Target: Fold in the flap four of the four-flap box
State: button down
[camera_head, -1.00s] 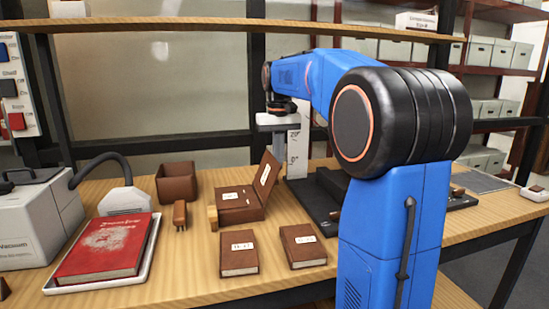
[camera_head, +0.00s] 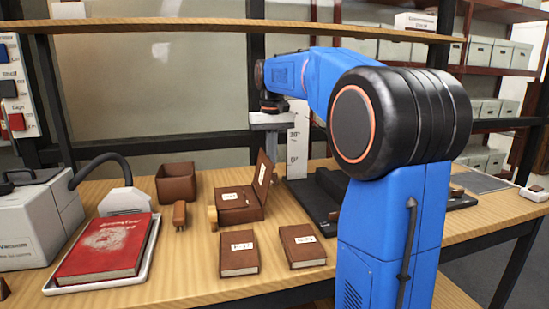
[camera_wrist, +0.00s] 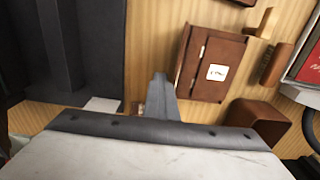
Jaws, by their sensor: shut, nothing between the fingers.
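The four-flap box (camera_head: 238,214) is brown with a pale label and lies on the table. One flap (camera_head: 263,179), also labelled, stands up steeply along its right side. The other flaps appear to lie flat. In the wrist view the box (camera_wrist: 214,70) is right of centre, with the raised flap (camera_wrist: 184,56) along its left edge. My gripper (camera_wrist: 160,80) is shut and empty, beside the outer side of that flap; I cannot tell if it touches. In the head view its fingers are not clearly visible behind the flap.
A brown open bin (camera_head: 177,182), a small brown block (camera_head: 180,215) and a tan piece (camera_head: 212,218) stand left. A red book (camera_head: 104,247) lies on a white tray. A black stand (camera_head: 310,205) is right.

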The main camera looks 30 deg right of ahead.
aim_at(263, 170)
jog(key=shift+w+a+f, duration=0.2)
jog(key=shift+a+f, duration=0.1)
jog(key=shift+a, duration=0.4)
jog(key=shift+w+a+f, duration=0.15)
jog(key=shift+a+f, duration=0.15)
jog(key=shift+a, duration=0.4)
jog(key=shift+w+a+f, duration=0.15)
jog(key=shift+w+a, duration=0.15)
jog(key=shift+w, duration=0.05)
jog(key=shift+s+a+r, duration=0.1)
jog(key=shift+a+r, duration=0.1)
jog(key=d+r, duration=0.3)
jog(key=r, duration=0.7)
jog(key=shift+s, duration=0.4)
jog(key=shift+r, duration=0.1)
